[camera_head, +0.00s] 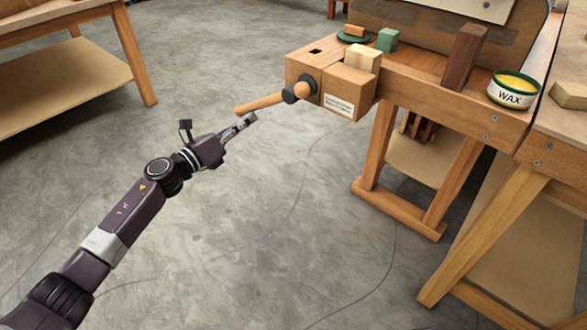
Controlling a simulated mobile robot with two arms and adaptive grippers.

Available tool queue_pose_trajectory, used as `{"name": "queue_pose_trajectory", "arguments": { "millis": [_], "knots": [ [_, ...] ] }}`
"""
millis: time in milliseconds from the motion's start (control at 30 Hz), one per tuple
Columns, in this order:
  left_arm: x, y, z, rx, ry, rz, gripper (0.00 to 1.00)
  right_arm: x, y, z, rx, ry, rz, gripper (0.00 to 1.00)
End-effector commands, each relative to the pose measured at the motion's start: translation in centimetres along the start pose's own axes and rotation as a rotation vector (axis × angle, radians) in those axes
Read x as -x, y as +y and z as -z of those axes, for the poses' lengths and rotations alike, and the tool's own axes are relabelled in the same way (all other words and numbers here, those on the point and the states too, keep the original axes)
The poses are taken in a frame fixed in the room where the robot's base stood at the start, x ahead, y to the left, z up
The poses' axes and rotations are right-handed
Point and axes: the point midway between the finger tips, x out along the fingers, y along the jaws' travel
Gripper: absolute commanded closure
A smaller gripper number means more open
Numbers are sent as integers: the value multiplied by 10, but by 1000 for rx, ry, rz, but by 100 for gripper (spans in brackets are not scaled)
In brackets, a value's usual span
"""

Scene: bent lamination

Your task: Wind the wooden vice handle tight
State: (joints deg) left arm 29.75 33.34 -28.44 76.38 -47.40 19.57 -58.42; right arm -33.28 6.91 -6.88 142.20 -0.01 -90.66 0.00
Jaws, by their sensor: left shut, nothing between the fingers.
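The wooden vice handle (262,103) sticks out to the left from a dark hub (299,89) on the front of the wooden vice (347,90). It slopes slightly down toward its left end, and a rounded knob shows at the hub end. My left gripper (250,118) is just below the handle's left part, its fingers pointing up and right. Its fingers are shut and empty. I cannot tell from this view whether they touch the handle. My right gripper is not in view.
Another table (60,15) is at the upper left. The floor between is clear.

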Motion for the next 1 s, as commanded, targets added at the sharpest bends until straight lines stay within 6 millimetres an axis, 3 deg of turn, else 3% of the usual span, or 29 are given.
{"name": "queue_pose_trajectory", "arguments": {
  "millis": [67,100,300,500,733,1000],
  "knots": [
    [0,4,-17,-78,-8,2,100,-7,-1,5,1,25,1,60],
    [-1,4,-24,-116,-7,4,100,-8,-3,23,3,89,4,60],
    [-2,1,-58,-305,-8,13,100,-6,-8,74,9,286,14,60],
    [-4,-9,-92,-495,-9,24,100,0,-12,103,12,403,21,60],
    [-6,-26,-127,-708,-9,34,100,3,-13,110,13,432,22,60],
    [-7,-50,-155,-916,-9,45,100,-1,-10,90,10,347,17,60]
  ]
}}
